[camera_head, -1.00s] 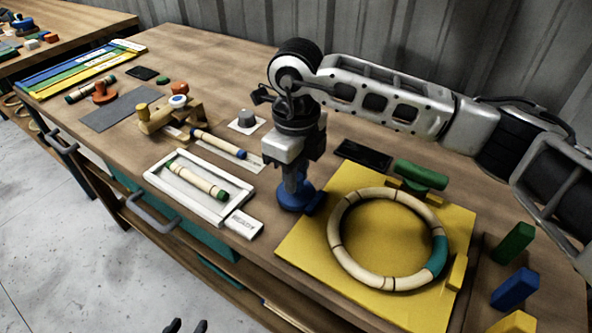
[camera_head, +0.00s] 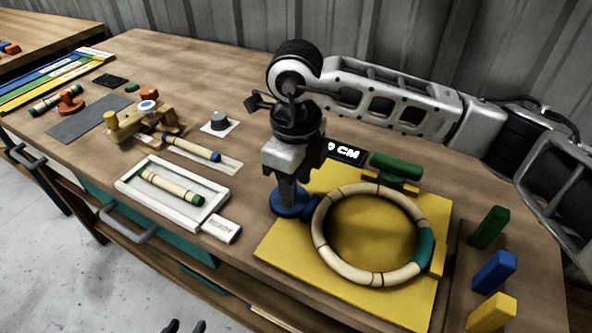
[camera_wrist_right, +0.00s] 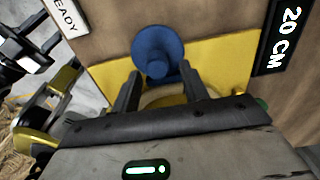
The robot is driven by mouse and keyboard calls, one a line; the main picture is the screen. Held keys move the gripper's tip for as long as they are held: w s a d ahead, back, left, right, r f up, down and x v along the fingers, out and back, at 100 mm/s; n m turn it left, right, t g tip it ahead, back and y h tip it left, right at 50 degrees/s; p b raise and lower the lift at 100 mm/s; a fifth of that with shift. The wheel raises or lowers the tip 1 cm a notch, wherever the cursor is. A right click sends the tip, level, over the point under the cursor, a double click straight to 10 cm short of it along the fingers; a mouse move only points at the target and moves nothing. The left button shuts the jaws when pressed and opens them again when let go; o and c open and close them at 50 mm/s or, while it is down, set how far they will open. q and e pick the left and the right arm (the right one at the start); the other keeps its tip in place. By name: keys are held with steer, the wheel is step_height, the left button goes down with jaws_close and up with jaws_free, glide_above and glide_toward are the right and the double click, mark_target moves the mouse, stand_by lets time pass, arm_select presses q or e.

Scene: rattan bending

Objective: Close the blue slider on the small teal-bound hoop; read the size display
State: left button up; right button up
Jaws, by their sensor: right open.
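The small hoop (camera_head: 324,240) of pale rattan with a teal binding (camera_head: 425,248) lies on a yellow board (camera_head: 300,262). The blue slider (camera_head: 287,205) stands at the hoop's left side, its block appearing to touch the ring. My right gripper (camera_head: 291,190) is over the slider; in the right wrist view its open fingers (camera_wrist_right: 160,76) are either side of the slider's round knob (camera_wrist_right: 157,50). The size display (camera_wrist_right: 285,38) is lit and reads "20 CM"; the arm partly hides it in the head view (camera_head: 346,152).
A green block (camera_head: 396,166) stands behind the hoop. Green (camera_head: 490,228), blue (camera_head: 494,271) and yellow (camera_head: 491,313) blocks stand at right. A white tray (camera_head: 128,186) holding a rattan piece, with a "READY" label (camera_head: 220,229), is left of the board.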

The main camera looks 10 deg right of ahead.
mark_target(296, 201)
step_height(296, 201, up, 16)
steer(key=shift+b, duration=0.4)
steer(key=shift+f, duration=0.1)
